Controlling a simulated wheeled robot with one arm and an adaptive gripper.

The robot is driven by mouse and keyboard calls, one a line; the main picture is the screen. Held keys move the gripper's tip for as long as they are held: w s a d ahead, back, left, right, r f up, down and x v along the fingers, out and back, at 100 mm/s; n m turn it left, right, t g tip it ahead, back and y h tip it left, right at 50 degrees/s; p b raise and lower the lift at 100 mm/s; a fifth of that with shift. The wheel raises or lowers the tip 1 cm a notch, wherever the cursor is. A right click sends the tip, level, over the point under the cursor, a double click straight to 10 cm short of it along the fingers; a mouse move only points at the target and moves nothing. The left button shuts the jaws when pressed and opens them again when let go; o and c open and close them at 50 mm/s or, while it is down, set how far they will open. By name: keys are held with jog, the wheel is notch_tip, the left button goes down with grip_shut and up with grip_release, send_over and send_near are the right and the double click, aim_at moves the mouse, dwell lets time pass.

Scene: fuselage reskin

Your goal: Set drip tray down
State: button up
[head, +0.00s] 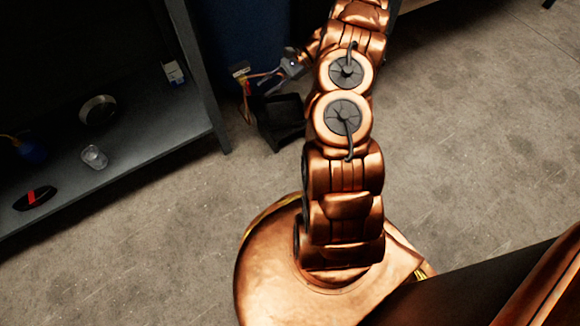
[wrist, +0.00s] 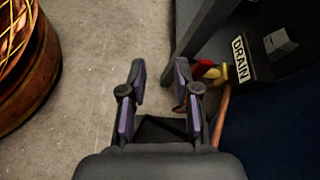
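The drip tray (head: 281,122) is a black, open box shape low by the foot of the dark shelf unit in the head view. I cannot tell whether it rests flat on the floor. My gripper (head: 270,81) is just above it, small and partly behind my arm. In the wrist view, my gripper (wrist: 160,78) has its two dark, purple-padded fingers wide apart with floor showing between them. A dark piece of the tray (wrist: 160,130) shows low between the fingers, mostly hidden by the gripper body. I see no finger closed on it.
A DRAIN label (wrist: 240,60) sits beside a red and yellow valve (wrist: 212,72) with a copper pipe (wrist: 222,112). The shelf unit (head: 205,75) holds several small items at left. A blue drum (head: 238,30) stands behind. The concrete floor (head: 470,120) is clear at right.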

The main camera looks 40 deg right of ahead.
jog(key=s+a+r+n+g+h, duration=0.25)
jog(key=s+a+r+n, duration=0.3)
jog(key=a+r, duration=0.35)
jog(key=s+a+r+n+g+h, duration=0.2)
jog(key=s+a+r+n+g, duration=0.2)
jog(key=s+a+r, duration=0.55)
jog(key=s+r+n+h, duration=0.1)
jog(key=s+n+h, duration=0.6)
jog(key=s, duration=1.4)
jog(key=shift+a+r+t+h, duration=0.35)
jog(key=shift+t+h, duration=0.1)
jog(key=shift+h, duration=0.1)
jog(key=shift+r, duration=0.1)
